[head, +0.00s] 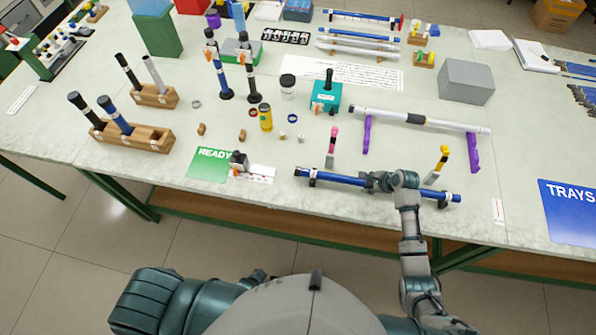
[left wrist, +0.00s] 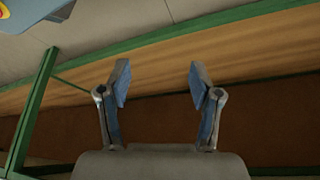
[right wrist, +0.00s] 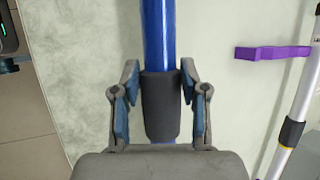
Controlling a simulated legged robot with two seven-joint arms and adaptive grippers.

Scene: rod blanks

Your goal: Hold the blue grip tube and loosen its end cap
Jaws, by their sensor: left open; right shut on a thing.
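The blue grip tube (head: 338,178) lies near the table's front edge, on low dark supports. Its left end has a black end piece (head: 298,172). My right gripper (head: 378,182) is shut on the tube, right of its middle. In the right wrist view, the fingers (right wrist: 160,75) straddle a dark sleeve (right wrist: 160,108) on the blue tube (right wrist: 158,35). My left gripper (left wrist: 160,80) is open and empty in the left wrist view, facing the wooden shelf below the tabletop. I cannot make out its fingers in the head view.
A silver tube (head: 445,123) rests on purple stands (head: 366,134) behind. A pink-topped tool (head: 331,148) and a yellow-topped tool (head: 438,165) stand close behind the blue tube. A green READY mat (head: 208,166) lies left. The front right table is mostly clear beside the blue TRAYS mat (head: 575,215).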

